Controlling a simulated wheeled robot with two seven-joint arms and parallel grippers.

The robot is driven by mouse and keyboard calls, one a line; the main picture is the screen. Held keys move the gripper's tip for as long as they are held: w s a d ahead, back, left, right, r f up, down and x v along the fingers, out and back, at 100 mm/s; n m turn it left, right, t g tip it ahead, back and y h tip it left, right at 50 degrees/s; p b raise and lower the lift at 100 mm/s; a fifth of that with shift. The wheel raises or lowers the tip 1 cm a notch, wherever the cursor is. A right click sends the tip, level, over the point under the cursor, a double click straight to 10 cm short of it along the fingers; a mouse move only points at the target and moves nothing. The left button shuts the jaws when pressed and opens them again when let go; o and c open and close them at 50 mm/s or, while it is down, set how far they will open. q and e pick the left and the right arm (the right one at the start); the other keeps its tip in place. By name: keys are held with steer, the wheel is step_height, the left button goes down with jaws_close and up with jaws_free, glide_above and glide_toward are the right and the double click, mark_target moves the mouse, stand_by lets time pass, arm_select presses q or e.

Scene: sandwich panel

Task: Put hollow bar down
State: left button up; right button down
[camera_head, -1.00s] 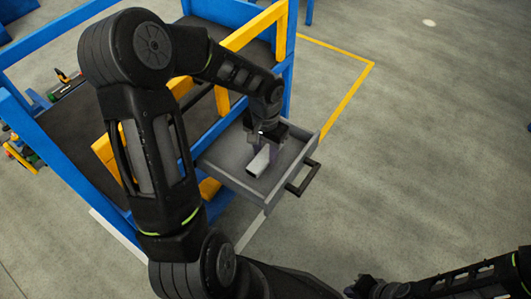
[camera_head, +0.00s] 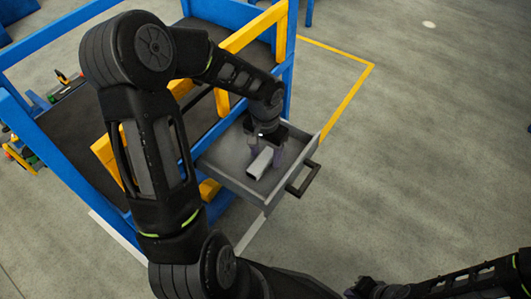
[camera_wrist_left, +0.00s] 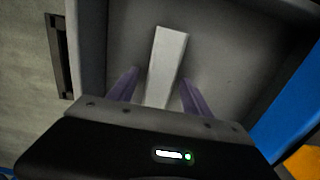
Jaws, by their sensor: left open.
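The hollow bar (camera_head: 260,162) is a short light-grey bar inside the open grey drawer (camera_head: 235,182). In the left wrist view the bar (camera_wrist_left: 166,62) lies lengthwise between two purple fingers, with a gap on each side. My left gripper (camera_head: 267,153) is open and reaches down into the drawer around the bar. It also shows in the left wrist view (camera_wrist_left: 156,92). The bar's near end is partly hidden by the gripper body. My right gripper (camera_head: 362,288) is at the bottom edge, and its fingers cannot be made out.
The drawer has a black handle (camera_head: 303,180) on its front and low walls around the gripper. A blue and yellow frame (camera_head: 287,75) stands behind and beside the drawer. The grey floor to the right is clear, with a yellow line.

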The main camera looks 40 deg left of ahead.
mark_target(265, 156)
arm_select(q)
step_height(265, 156, up, 12)
steer(key=p, duration=0.3)
steer(key=shift+r, duration=0.15)
stand_by(1.4)
